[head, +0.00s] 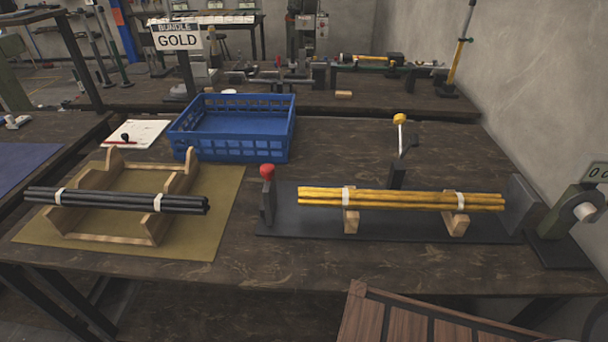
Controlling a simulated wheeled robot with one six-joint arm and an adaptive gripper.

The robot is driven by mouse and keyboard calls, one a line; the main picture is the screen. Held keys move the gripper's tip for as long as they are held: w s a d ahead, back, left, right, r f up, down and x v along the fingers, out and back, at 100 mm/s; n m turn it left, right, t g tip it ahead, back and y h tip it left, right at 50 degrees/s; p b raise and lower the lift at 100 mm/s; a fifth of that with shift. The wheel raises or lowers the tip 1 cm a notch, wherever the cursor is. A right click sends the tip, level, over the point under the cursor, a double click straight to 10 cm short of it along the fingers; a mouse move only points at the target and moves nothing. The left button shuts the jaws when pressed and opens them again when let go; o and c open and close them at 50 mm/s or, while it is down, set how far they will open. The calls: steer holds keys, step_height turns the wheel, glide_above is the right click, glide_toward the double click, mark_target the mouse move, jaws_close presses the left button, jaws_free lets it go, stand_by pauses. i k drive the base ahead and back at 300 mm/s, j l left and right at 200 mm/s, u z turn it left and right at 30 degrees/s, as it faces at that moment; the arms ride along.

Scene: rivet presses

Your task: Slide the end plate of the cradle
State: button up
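The cradle is a dark base (300,225) on the bench, with two wooden rests (351,221) under a bundle of yellow rods (400,200) tied with two white bands. At its left end stands a small dark end plate (267,203) topped by a red knob (267,171). A clear gap lies between this plate and the rods' left ends. A larger grey upright plate (521,203) stands at the right end, close to the rods; I cannot tell if they touch. A yellow-knobbed lever (400,119) stands behind the bundle. My gripper is not in view.
Left, a bundle of black rods (110,201) lies on a wooden rack (105,231) over an olive mat (190,243). A blue crate (232,151) stands behind, near a "BUNDLE GOLD" sign (177,36). A device with a display (597,173) is right. Slatted wood (430,322) is at the front.

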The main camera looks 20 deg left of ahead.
mark_target(267, 208)
steer(key=j+u, duration=0.15)
steer(key=u, duration=0.2)
steer(key=k+j+u, duration=0.1)
steer(key=u, duration=0.3)
steer(key=j+u, duration=0.2)
steer(key=u, duration=0.15)
